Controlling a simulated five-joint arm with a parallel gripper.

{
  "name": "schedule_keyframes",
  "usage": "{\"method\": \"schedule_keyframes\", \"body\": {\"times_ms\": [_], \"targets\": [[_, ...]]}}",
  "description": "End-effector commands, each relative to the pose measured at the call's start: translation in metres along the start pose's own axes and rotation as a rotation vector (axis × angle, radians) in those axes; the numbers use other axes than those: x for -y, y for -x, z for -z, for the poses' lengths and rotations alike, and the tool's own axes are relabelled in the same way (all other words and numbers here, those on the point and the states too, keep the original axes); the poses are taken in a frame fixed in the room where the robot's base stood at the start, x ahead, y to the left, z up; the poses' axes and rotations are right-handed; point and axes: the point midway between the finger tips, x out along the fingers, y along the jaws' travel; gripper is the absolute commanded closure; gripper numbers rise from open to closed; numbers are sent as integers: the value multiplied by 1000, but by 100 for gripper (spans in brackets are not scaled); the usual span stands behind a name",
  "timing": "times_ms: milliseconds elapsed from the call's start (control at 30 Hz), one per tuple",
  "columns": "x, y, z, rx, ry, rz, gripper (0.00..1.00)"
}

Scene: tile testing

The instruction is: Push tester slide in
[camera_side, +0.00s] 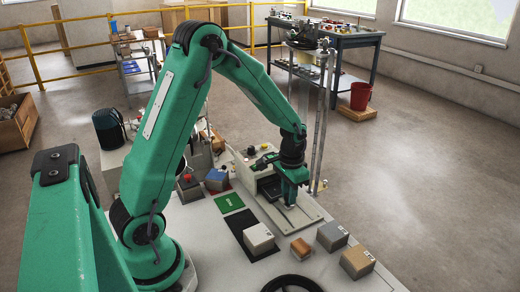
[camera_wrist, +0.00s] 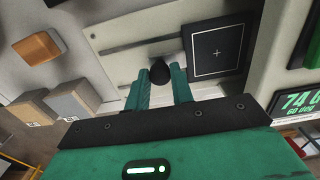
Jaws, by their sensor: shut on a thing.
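The tester (camera_side: 252,172) is a pale upright housing with a flat base (camera_side: 302,215) that has slots along it. Its slide carries a dark square pad with a white cross (camera_wrist: 218,50), which lies close beside the housing in the wrist view. A round black knob (camera_wrist: 160,74) stands on the pale plate beside the pad. My gripper (camera_wrist: 161,78) has its two green fingers on either side of this knob and is shut on it. In the side view my gripper (camera_side: 290,203) is low over the base, and its fingers partly hide the knob.
A pale block (camera_side: 259,240) sits on a black mat. An orange block (camera_side: 300,248), a grey block (camera_side: 332,236) and a tan block (camera_side: 357,262) stand in front of the tester. A display (camera_wrist: 298,103) glows green.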

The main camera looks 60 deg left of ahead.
Motion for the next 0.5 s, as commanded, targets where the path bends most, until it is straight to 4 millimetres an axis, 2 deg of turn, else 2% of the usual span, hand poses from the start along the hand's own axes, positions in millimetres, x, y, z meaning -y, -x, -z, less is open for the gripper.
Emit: {"method": "schedule_keyframes", "body": {"times_ms": [500], "targets": [[19, 1, 1, -3, 2, 1, 93]]}}
